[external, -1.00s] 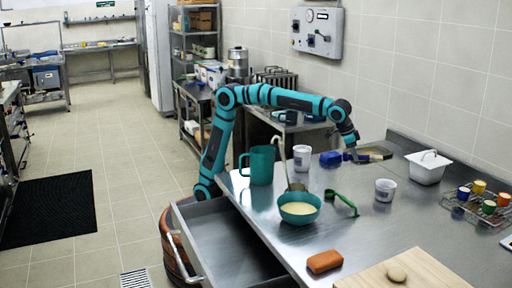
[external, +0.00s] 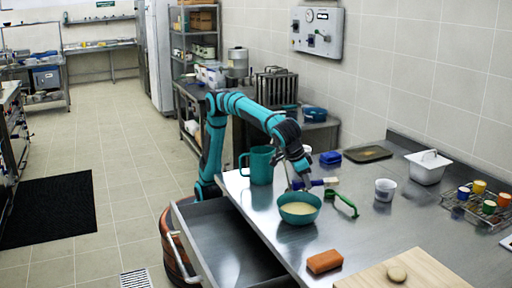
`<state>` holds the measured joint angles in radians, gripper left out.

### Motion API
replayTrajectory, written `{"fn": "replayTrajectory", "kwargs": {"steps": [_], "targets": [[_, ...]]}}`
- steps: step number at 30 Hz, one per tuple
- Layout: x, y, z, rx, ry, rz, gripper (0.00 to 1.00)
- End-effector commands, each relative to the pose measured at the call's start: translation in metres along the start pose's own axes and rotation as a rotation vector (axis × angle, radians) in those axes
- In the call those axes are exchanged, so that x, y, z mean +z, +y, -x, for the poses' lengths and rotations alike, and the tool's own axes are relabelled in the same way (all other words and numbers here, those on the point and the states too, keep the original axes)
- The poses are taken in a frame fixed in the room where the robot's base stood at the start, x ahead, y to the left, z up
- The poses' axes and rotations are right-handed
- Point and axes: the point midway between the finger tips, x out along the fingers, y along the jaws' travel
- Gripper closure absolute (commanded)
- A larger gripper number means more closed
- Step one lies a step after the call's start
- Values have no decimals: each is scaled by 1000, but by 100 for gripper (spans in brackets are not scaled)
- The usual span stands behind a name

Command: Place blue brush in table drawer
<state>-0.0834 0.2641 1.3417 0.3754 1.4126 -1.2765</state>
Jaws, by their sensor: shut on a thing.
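The blue brush (external: 315,183), with a blue handle and pale bristles, is in my gripper (external: 303,180) in the external view. My gripper points down and is shut on it, just behind the green bowl (external: 299,212). The brush looks held above the table, but its exact height is hard to tell. The table drawer (external: 235,245) is pulled open at the table's left side, and its visible inside is empty. It lies to the left of and nearer the camera than my gripper.
The teal mug (external: 261,166) stands at the table's left edge. A blue box (external: 330,158) and dark tray (external: 368,154) are farther back.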

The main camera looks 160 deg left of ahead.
Motion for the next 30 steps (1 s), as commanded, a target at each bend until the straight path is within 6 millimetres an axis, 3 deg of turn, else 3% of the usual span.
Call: {"fn": "replayTrajectory", "kwargs": {"steps": [1, 9, 18, 24, 30], "targets": [[18, 8, 8, -4, 0, 6, 100], [108, 37, 46, -34, 1, 78, 100], [210, 54, 91, -66, 0, 155, 100], [255, 56, 111, -79, 0, 189, 100], [287, 55, 125, -88, 0, 211, 100]]}}
